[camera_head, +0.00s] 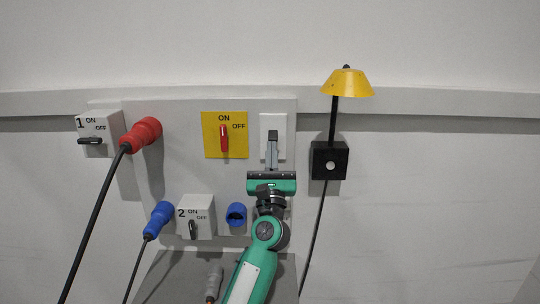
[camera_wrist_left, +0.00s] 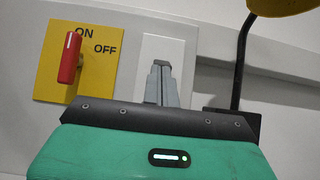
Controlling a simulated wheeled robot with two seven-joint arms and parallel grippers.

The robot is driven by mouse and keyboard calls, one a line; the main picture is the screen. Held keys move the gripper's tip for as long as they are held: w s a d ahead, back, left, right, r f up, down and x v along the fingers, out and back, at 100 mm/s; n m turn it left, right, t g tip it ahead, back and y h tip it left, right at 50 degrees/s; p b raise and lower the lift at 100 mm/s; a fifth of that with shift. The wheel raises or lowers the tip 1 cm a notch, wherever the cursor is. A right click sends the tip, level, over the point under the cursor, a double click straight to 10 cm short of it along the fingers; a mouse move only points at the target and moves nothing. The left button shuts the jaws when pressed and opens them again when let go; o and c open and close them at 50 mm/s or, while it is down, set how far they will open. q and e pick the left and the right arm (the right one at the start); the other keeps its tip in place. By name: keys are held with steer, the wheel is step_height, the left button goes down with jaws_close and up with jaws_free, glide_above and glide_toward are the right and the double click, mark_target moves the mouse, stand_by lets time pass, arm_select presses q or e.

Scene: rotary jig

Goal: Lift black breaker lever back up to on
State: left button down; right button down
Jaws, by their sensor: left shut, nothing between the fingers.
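The white breaker plate (camera_head: 283,124) is on the wall panel, right of the yellow switch plate. A small dark piece (camera_head: 272,134), which looks like the black breaker lever, shows in front of it just above my left fingertips. It also shows in the left wrist view (camera_wrist_left: 161,63). My left gripper (camera_head: 272,143) points up at the plate with its fingers shut and nothing held. The fingers (camera_wrist_left: 160,84) hide the plate's lower middle, and I cannot tell whether they touch the lever. My right gripper is not in view.
Left of the plate is a yellow switch plate (camera_head: 210,149) with a red handle (camera_head: 224,138). To the right is a black box (camera_head: 319,164) with a yellow-shaded lamp (camera_head: 347,84). Red (camera_head: 142,134) and blue (camera_head: 158,219) plugs with cables are at the left.

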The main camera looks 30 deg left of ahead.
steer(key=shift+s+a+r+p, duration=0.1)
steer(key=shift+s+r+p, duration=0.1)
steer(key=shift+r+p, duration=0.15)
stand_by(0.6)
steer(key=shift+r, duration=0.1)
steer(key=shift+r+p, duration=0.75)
steer(key=shift+p, duration=0.05)
